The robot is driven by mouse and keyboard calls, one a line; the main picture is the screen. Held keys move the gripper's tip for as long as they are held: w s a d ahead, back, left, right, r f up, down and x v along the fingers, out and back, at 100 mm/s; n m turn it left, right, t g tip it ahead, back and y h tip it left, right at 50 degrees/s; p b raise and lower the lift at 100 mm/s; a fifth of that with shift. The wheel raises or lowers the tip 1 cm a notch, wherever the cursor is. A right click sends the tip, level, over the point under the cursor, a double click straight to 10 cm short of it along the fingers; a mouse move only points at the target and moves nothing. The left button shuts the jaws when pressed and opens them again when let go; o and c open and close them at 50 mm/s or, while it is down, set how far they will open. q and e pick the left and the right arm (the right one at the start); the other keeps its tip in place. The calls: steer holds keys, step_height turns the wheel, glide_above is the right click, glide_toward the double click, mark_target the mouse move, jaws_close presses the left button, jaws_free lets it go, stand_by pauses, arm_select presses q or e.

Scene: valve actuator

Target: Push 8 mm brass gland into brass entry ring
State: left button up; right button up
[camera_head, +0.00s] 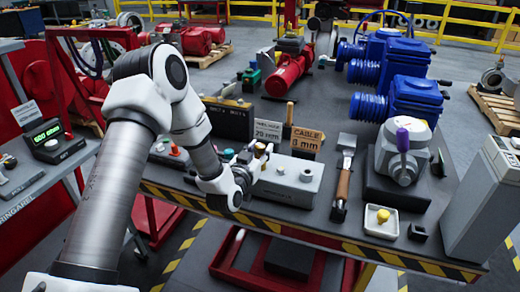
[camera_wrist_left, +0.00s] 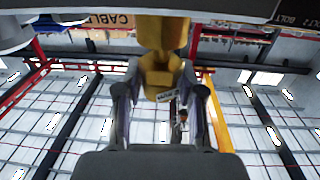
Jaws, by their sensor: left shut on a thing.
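My left gripper (camera_head: 258,160) is over the workbench, at the left end of a grey box (camera_head: 290,182). In the left wrist view the gripper (camera_wrist_left: 160,105) is shut on the brass gland (camera_wrist_left: 162,85), with a finger on each side. Small brass parts (camera_head: 260,148) also show at the fingers in the head view. Brass reaches up to the dark grey edge (camera_wrist_left: 220,8) at the top of the wrist view. I cannot make out the brass entry ring apart from the gland, nor tell whether the two touch. My right gripper is not in view.
A "CABLE 8 mm" sign (camera_head: 305,138) stands behind the grey box. A wood-handled tool (camera_head: 343,180), a white tray (camera_head: 370,227) with a yellow piece and a grey valve unit (camera_head: 402,150) stand to the right. Blue actuators (camera_head: 395,65) stand at the back.

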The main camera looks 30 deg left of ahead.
arm_select(q)
steer(key=shift+f+b, duration=0.7)
steer(key=shift+f, duration=0.25)
steer(key=o, duration=1.2)
steer(key=shift+r, duration=0.1)
steer(key=shift+s, duration=0.1)
steer(key=s, duration=0.4)
steer(key=s+d, duration=0.1)
steer(key=s, duration=0.2)
steer(key=s+d, duration=0.1)
steer(key=s, duration=0.3)
steer(key=shift+s+d, duration=0.1)
steer(key=shift+s, duration=0.2)
